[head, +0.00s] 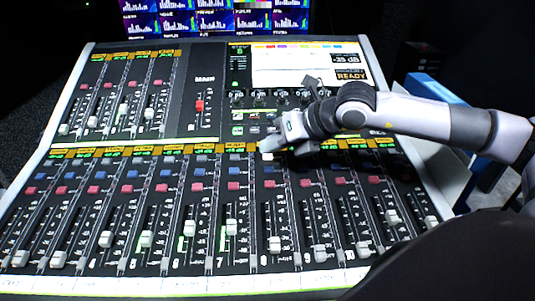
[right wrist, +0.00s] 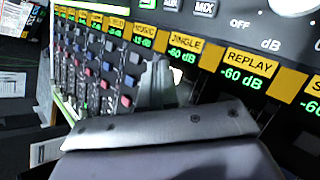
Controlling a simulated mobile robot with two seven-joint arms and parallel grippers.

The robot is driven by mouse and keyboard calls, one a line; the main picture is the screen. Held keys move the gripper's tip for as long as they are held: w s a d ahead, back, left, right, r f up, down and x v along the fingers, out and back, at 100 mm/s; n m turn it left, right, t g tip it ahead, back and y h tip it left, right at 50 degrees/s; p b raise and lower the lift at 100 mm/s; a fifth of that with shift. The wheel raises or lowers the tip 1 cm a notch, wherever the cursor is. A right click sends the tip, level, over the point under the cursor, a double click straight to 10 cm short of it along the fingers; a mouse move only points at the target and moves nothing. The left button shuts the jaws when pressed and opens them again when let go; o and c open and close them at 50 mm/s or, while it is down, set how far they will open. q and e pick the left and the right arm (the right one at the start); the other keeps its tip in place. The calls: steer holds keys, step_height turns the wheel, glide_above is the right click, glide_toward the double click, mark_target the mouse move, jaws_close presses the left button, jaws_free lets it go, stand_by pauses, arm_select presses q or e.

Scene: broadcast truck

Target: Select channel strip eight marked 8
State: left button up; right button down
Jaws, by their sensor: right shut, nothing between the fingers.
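The mixing console (head: 215,215) fills the middle of the head view, with numbered channel strips in its lower bank. The strip marked 8 (head: 275,243) is right of strip 7, its white fader low. Its red button (head: 270,184) shows below my right gripper (head: 274,147). The gripper is shut and empty, its tip over the top of strip 8, hiding part of its label and upper buttons. Contact cannot be told. In the right wrist view the gripper (right wrist: 165,125) covers the lower middle, below the JINGLE (right wrist: 185,47) and REPLAY (right wrist: 247,66) labels. My left gripper is not in view.
The console screen (head: 300,62) reads READY, behind my right arm. Level-meter monitors (head: 215,18) stand at the back. A blue-edged object (head: 440,88) is right of the console.

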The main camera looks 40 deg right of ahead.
mark_target(273, 164)
steer(key=shift+s+r, duration=0.1)
steer(key=shift+r, duration=0.4)
steer(key=shift+s+a+r+p, duration=0.15)
steer(key=shift+r+p, duration=0.45)
steer(key=shift+r, duration=0.65)
steer(key=shift+s+a+r+p, duration=0.15)
steer(key=shift+r+p, duration=0.4)
steer(key=shift+r, duration=0.7)
steer(key=shift+d, duration=0.1)
